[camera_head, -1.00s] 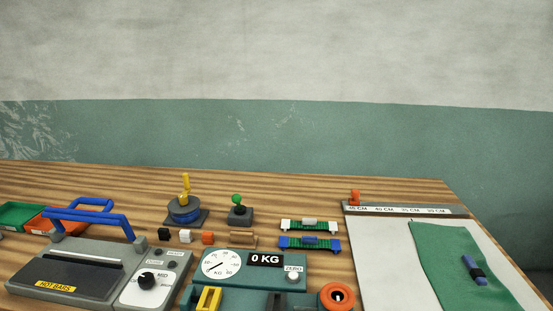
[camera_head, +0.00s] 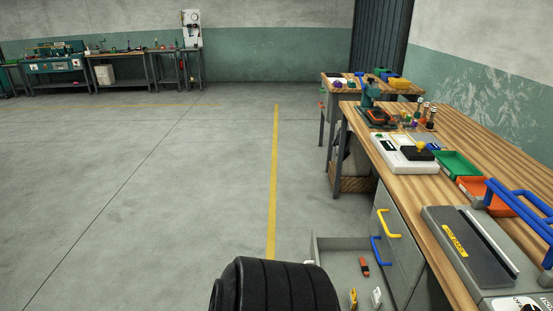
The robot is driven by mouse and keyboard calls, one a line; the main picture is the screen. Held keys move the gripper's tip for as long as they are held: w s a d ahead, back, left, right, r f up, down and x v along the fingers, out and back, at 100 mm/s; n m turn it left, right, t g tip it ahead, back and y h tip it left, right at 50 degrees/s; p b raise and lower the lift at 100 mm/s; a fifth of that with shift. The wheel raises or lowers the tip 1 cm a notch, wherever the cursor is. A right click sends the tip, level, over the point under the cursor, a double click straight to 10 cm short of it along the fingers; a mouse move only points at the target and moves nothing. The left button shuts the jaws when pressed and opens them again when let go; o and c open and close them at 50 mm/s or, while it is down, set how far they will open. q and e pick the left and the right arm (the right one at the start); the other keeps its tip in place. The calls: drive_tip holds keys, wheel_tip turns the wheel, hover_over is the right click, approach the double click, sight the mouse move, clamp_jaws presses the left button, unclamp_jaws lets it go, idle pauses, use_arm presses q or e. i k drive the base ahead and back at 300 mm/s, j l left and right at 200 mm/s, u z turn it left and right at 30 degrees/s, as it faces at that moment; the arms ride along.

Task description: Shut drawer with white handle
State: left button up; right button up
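A grey drawer (camera_head: 340,243) stands pulled out from the cabinet under the workbench, at the lower middle right. A small white bit (camera_head: 308,262) shows at its outer left side; it may be the white handle, but most of that side is hidden. A black ribbed part, probably of my own arm, covers the drawer's near left portion. Inside lie a red-orange piece (camera_head: 364,267), a yellow piece (camera_head: 352,297) and a white piece (camera_head: 376,297). I see neither gripper's fingers.
The workbench (camera_head: 455,115) holds a sealing machine (camera_head: 468,245), a green tray (camera_head: 456,165) and an orange tray (camera_head: 474,190). The floor (camera_head: 150,200) to the left is clear.

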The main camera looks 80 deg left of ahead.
sight(339, 257)
drive_tip(key=u, duration=0.4)
drive_tip(key=k+u, duration=0.1)
drive_tip(key=u, duration=0.3)
drive_tip(key=l+u, duration=0.1)
drive_tip(key=u, duration=0.3)
drive_tip(key=k+u, duration=0.1)
drive_tip(key=u, duration=0.7)
